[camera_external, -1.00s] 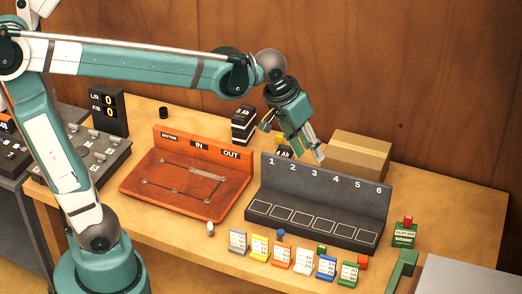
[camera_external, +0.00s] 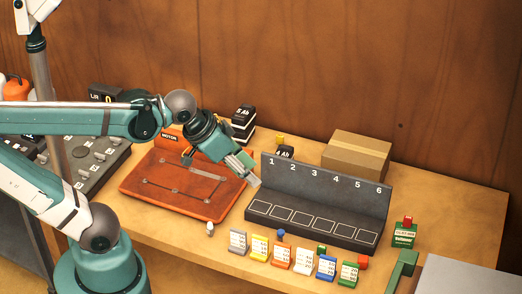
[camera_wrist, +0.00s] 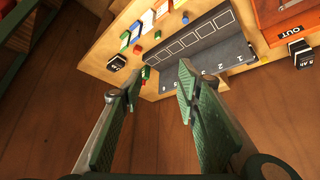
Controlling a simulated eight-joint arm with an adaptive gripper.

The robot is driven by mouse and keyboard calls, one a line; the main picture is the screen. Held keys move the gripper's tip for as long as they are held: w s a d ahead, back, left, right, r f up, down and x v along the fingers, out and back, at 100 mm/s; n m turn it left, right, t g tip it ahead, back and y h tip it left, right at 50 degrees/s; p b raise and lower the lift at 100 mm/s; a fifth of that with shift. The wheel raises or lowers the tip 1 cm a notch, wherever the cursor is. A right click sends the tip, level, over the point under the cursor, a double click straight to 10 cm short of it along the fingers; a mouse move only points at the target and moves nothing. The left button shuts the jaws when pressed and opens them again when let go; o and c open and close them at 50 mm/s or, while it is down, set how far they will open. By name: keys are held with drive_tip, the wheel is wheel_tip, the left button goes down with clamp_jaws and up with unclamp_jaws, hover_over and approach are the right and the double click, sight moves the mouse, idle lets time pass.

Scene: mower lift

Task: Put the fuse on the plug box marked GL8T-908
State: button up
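My gripper (camera_external: 254,180) hangs over the bench between the orange board and the black numbered rack. In the wrist view its two fingers (camera_wrist: 160,78) are apart with nothing between them. A row of small labelled boxes, grey (camera_external: 238,240), yellow (camera_external: 259,247), orange (camera_external: 281,257), white (camera_external: 303,261), blue (camera_external: 326,267) and green (camera_external: 348,273), stands before the rack. Their print is too small to read, so I cannot tell which is GL8T-908. I cannot identify the fuse for certain.
The black rack (camera_external: 326,180) has slots numbered 1 to 6. The orange board (camera_external: 160,202) lies to its left. A cardboard box (camera_external: 357,157) stands behind. A green box with a red top (camera_external: 404,234) is at the right. Small blue (camera_external: 281,233) and red (camera_external: 362,262) pieces lie among the boxes.

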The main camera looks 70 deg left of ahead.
drive_tip(key=shift+s+a+f, duration=0.1)
drive_tip(key=shift+s+f, duration=0.65)
drive_tip(key=shift+s, duration=0.35)
